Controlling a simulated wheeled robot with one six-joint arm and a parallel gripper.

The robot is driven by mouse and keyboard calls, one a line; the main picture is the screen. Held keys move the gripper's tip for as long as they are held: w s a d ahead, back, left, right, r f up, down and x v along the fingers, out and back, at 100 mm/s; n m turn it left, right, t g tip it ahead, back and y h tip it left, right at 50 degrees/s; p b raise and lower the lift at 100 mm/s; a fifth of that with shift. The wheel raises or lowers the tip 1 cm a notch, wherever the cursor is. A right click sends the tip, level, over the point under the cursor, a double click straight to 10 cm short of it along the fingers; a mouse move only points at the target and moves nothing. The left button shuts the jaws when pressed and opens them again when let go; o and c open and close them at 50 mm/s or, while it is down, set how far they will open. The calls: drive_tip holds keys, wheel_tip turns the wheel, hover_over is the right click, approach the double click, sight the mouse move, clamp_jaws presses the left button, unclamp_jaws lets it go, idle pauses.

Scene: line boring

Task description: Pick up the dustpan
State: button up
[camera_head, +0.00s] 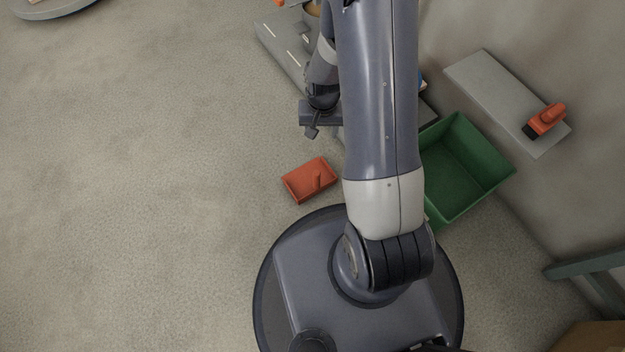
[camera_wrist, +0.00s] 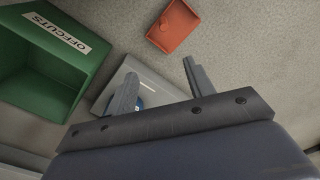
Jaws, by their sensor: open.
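In the head view my gripper (camera_head: 312,130) is partly hidden by the wrist and is above and beyond the dustpan.
A green bin (camera_head: 462,168) labelled OFFCUTS in the wrist view (camera_wrist: 52,65) stands right of my arm. A grey shelf (camera_head: 500,95) carries an orange and black tool (camera_head: 546,120). A grey slab (camera_head: 283,52) lies at the back.

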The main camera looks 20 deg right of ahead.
drive_tip(key=m, duration=0.1)
hover_over(317, 173)
wheel_tip(317, 173, down, 12)
drive_tip(key=shift+m, duration=0.7)
drive_tip(key=f, duration=1.4)
drive_tip(key=shift+d+b, duration=0.25)
drive_tip(key=shift+b, duration=0.05)
drive_tip(key=shift+w+a+f+b, duration=0.15)
drive_tip(key=shift+f+b, duration=0.5)
drive_tip(key=shift+f, duration=0.8)
drive_tip(key=shift+s+a+f+b, duration=0.1)
drive_tip(key=shift+f+b, duration=0.5)
drive_tip(key=shift+f, duration=0.85)
drive_tip(key=shift+c, duration=0.2)
clamp_jaws()
